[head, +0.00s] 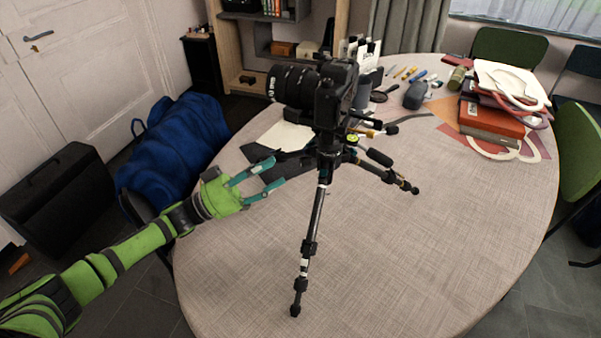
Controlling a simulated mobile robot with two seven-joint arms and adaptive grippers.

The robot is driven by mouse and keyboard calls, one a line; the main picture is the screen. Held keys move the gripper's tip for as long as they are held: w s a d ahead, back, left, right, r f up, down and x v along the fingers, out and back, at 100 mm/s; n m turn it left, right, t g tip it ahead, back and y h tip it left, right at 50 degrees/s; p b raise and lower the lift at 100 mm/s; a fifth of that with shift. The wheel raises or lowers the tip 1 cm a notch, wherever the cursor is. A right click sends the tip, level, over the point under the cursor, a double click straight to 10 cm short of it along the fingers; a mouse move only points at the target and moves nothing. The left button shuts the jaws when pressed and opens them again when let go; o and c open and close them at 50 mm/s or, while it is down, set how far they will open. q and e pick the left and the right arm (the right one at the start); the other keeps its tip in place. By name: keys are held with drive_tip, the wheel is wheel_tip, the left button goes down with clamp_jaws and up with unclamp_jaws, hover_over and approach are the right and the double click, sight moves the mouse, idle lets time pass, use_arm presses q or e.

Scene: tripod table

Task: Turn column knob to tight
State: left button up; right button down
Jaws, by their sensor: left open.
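A black tripod (315,215) stands upright on the table with its legs spread. A black camera (330,90) with a large lens pointing left is mounted on top. The tripod's column (326,160) is below the camera. I cannot pick out the column knob clearly among the small dark parts there. My left gripper (276,174) comes in from the left, with teal fingers open and pointing toward the column. My right gripper is not in view.
The oval table (420,260) has clear room at the front and right. Books and a bag (495,115) lie at the back right. Pens and a grey pouch (415,95) lie behind the tripod. A dark folder with paper (285,138) lies behind the gripper.

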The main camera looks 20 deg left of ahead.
sight(308, 162)
use_arm(q)
drive_tip(key=w+d, duration=0.3)
drive_tip(key=d, duration=0.2)
drive_tip(key=shift+w+d+r, duration=0.15)
drive_tip(key=shift+d+r, duration=0.05)
drive_tip(key=shift+d, duration=0.05)
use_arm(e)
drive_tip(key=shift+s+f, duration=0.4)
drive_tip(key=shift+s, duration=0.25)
use_arm(q)
clamp_jaws()
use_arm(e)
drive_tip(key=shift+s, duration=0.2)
